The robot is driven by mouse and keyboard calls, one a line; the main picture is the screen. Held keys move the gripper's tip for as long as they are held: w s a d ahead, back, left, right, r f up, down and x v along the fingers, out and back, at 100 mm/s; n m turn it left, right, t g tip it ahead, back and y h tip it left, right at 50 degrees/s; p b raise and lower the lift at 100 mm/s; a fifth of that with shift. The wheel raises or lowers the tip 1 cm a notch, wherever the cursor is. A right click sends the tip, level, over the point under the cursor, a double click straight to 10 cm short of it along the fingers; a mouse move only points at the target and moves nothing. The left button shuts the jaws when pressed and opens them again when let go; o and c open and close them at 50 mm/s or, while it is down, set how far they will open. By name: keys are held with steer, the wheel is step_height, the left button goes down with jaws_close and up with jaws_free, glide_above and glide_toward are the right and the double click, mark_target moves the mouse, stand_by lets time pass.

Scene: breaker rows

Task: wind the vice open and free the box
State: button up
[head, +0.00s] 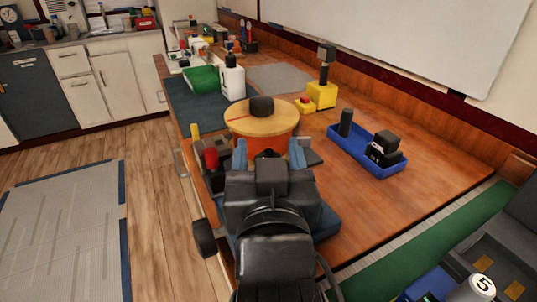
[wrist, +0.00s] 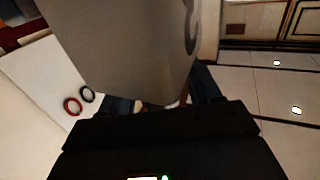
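My gripper (head: 268,155) shows from behind in the head view, at the near left part of the bench. Its two blue fingers stand well apart and I see no box held between them. A round wooden-topped orange drum (head: 260,119) with a black knob stands just beyond it. Dark metal parts with a red piece (head: 211,158) show left of the gripper; I cannot tell if they belong to the vice. My arm hides much there, and I cannot make out the vice's jaws or the box. In the wrist view a large grey body (wrist: 130,45) with a dark numeral fills the upper middle.
A blue tray (head: 341,146) with black items lies right of the gripper. The bench's right part (head: 440,150) is bare. A cylinder marked 5 (head: 483,287) shows bottom right.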

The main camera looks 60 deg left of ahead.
jaws_close()
stand_by(0.3)
steer(key=shift+s, duration=0.2)
stand_by(0.6)
steer(key=shift+o, duration=1.1)
jaws_free()
steer(key=v, duration=0.8)
steer(key=shift+w+r, duration=0.1)
